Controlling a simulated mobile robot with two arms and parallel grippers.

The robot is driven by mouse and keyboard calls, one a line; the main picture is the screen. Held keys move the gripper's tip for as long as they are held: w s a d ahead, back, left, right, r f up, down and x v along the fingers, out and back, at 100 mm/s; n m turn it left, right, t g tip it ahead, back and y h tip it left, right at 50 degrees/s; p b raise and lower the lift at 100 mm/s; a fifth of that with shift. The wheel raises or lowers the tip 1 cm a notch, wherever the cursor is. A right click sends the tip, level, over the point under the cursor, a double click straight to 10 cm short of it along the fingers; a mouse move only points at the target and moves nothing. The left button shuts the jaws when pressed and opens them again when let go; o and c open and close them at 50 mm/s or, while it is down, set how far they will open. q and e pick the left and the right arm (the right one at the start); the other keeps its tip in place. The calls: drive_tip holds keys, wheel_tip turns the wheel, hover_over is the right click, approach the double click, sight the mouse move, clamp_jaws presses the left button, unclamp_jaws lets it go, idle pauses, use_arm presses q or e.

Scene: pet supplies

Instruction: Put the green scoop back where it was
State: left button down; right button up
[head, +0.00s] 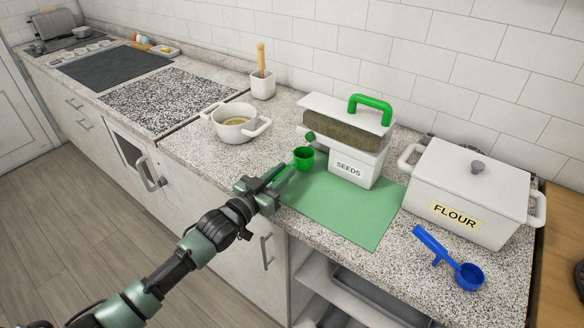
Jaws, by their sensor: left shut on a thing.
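My left gripper (272,186) is shut on the handle of the green scoop (304,158). It holds the scoop over the left edge of the green mat (345,215), with the cup pointing toward the back. The exact height above the counter is hard to tell. Just right of the scoop, a white box labelled SEEDS (349,168) stands on the mat. Brown seed shows at its top, and a white lid with a green handle (370,103) sits tilted above and behind. A green knob shows on the box's left side. My right gripper is not in view.
A white pot (236,128) stands behind left of the scoop, and a white crock (262,87) with a wooden handle stands farther back. A white FLOUR pot (468,195) and a blue scoop (466,276) are on the right. The mat's front part is clear.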

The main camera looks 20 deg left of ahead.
sight(298, 159)
use_arm(q)
drive_tip(key=x, duration=0.4)
drive_tip(key=shift+r, duration=0.15)
drive_tip(key=shift+f+p, duration=0.35)
drive_tip(key=shift+f, duration=0.55)
drive_tip(key=shift+s, duration=0.1)
drive_tip(key=shift+f, duration=0.15)
drive_tip(key=c, duration=1.3)
unclamp_jaws()
